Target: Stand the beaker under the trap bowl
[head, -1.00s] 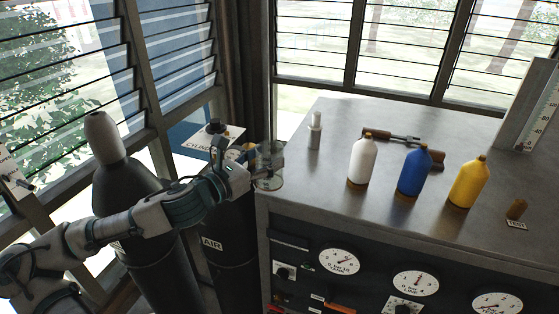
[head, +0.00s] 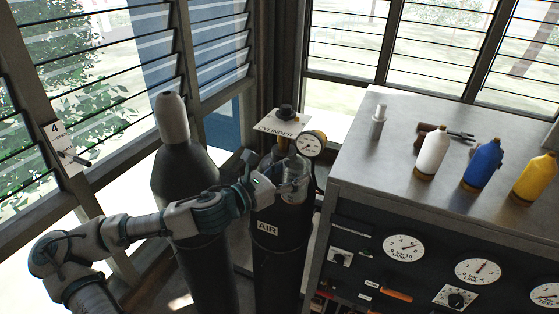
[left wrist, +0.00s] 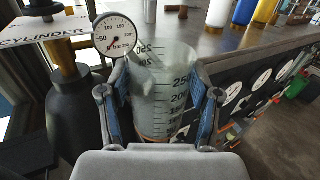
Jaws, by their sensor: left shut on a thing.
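A clear beaker (head: 295,182) with dark graduation marks is held by my left gripper (head: 284,186) in front of the black AIR cylinder (head: 268,270). In the left wrist view the beaker (left wrist: 165,88) is between the two blue-padded fingers of my left gripper (left wrist: 158,98), and it looks upright. The fingers are shut on its sides. A round gauge (head: 311,143) is just above the beaker in the head view. I cannot make out a trap bowl in either view. My right gripper is not in view.
A metal-topped bench (head: 375,165) stands at right, with white (head: 432,152), blue (head: 482,165) and yellow (head: 535,178) bottles. Gauges and knobs are on its front. A second dark cylinder (head: 190,185) stands at left. A CYLINDER sign (head: 279,122) tops the AIR cylinder.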

